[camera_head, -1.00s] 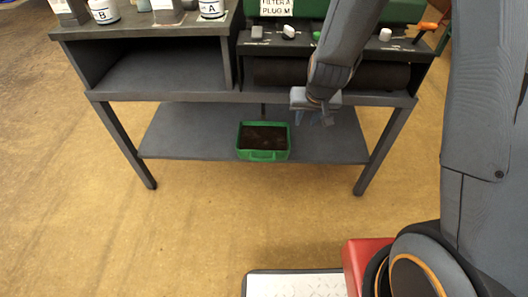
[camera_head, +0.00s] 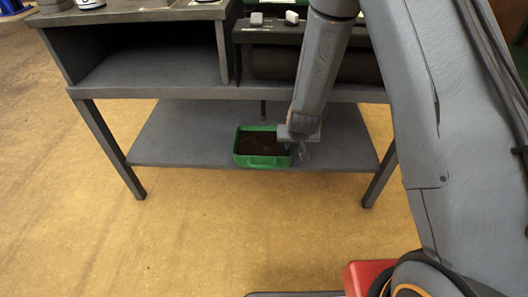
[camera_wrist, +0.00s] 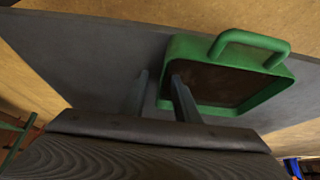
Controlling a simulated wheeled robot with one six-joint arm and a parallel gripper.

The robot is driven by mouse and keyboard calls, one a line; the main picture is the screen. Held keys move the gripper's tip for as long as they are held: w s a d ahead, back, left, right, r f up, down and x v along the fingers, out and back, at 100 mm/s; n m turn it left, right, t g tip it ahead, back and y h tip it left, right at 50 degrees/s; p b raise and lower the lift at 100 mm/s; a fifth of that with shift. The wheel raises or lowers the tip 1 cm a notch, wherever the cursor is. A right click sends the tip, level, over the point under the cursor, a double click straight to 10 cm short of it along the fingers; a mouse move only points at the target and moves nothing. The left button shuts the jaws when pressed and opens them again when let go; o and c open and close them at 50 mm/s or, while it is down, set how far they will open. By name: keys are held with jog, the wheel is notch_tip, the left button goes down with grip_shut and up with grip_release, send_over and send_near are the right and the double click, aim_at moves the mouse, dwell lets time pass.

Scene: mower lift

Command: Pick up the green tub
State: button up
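The green tub (camera_head: 262,162) is an open rectangular container with a dark brown inside. It sits on the grey lower shelf (camera_head: 185,135) of the bench. My gripper (camera_head: 302,152) is low at the tub's right side in the head view. In the wrist view, the tub (camera_wrist: 268,96) shows its loop handle at the top. My gripper's two fingers (camera_wrist: 160,76) are apart, one outside the tub's left wall and one overlapping its inside. Whether either finger touches the wall cannot be told.
The bench's upper deck (camera_head: 150,92) overhangs the shelf, with an open compartment at left and a dark roller behind my arm. Bench legs (camera_head: 110,150) stand at both sides. The shelf left of the tub is clear, and the floor (camera_head: 200,230) in front is open.

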aim_at(292, 147)
jog(key=b+x, duration=0.1)
jog(key=x, duration=0.1)
jog(key=b+x, duration=0.1)
jog(key=x, duration=0.2)
jog(key=shift+w+a+f+b, duration=0.1)
jog(key=shift+a+b, duration=0.15)
jog(key=shift+b, duration=0.1)
grip_shut()
dwell(1.1)
